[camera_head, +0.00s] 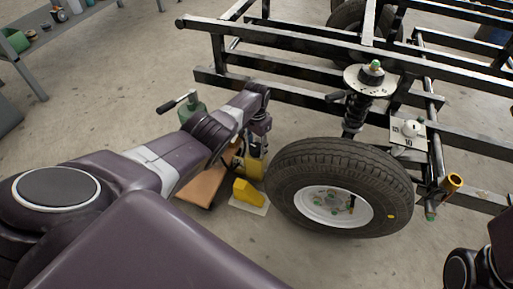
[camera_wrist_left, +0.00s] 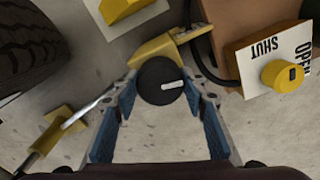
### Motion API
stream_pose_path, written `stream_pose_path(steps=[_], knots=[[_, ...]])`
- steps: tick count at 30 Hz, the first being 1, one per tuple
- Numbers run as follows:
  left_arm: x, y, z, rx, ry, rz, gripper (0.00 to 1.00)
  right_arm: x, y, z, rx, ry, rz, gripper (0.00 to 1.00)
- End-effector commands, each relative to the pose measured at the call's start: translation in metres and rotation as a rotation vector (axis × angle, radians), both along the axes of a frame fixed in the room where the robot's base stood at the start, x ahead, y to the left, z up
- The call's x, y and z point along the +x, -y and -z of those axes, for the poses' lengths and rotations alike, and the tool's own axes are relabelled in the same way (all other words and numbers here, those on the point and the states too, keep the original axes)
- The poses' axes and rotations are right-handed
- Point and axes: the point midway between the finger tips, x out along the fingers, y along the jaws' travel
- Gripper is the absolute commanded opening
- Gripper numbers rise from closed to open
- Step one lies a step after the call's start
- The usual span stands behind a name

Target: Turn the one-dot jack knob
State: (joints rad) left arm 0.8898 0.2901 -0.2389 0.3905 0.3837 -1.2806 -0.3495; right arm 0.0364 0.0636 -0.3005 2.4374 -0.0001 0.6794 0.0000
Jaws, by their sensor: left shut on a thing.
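A round black knob (camera_wrist_left: 155,88) with a short white bar on its face sits on a yellow jack body (camera_wrist_left: 165,48) in the left wrist view. No dot mark can be made out on it. My left gripper (camera_wrist_left: 160,84) is shut on this black knob, with one blue-padded finger on each side. In the head view, my left gripper (camera_head: 259,140) reaches down over the yellow jack (camera_head: 254,167), left of the wheel, and the knob is hidden there.
A yellow knob (camera_wrist_left: 283,75) sits on an OPEN/SHUT plate (camera_wrist_left: 245,62) nearby. The tyre (camera_head: 300,165) stands close right of the jack. A yellow wedge (camera_head: 248,192) lies on the floor. The frame rails (camera_head: 300,95) run behind.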

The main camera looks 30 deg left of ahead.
Motion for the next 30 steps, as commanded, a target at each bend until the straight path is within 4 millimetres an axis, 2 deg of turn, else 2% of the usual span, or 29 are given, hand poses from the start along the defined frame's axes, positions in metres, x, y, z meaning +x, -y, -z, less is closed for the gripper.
stream_pose_path(steps=[30], knots=[[-0.0003, 0.0013, 0.0002, -0.001, 0.001, 0.943, 0.15, 0.0002, -0.0004, -0.0001, -0.002, 0.004, 0.002, 0.49]])
